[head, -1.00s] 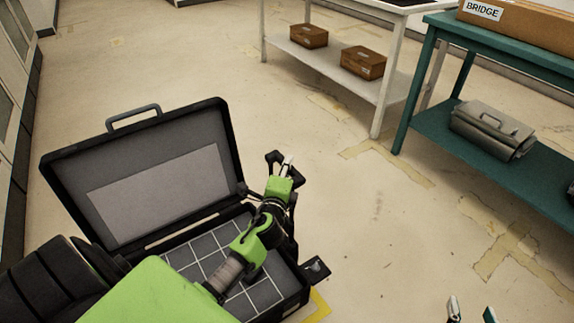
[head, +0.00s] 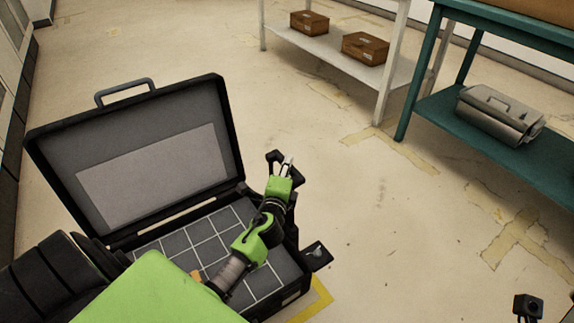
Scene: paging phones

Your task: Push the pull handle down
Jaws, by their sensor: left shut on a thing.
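A black hard case (head: 52,203) stands open on the floor at left, its lid raised and its inside divided by a pale grid. My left arm reaches across the case. My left gripper (head: 284,163), green with dark fingers, is at the case's right side, shut on what seems to be the pull handle. The handle is mostly hidden behind my gripper and wrist, and its outline is hard to make out. A small part of my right gripper (head: 527,305) shows at the bottom right, apart from the case; the rest is cut off.
A flat black piece (head: 318,256) juts from the case's right side. A white shelf table (head: 342,62) holds two brown boxes. A teal table (head: 421,75) has a grey case (head: 499,116) on its lower shelf. The floor between the case and tables is clear.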

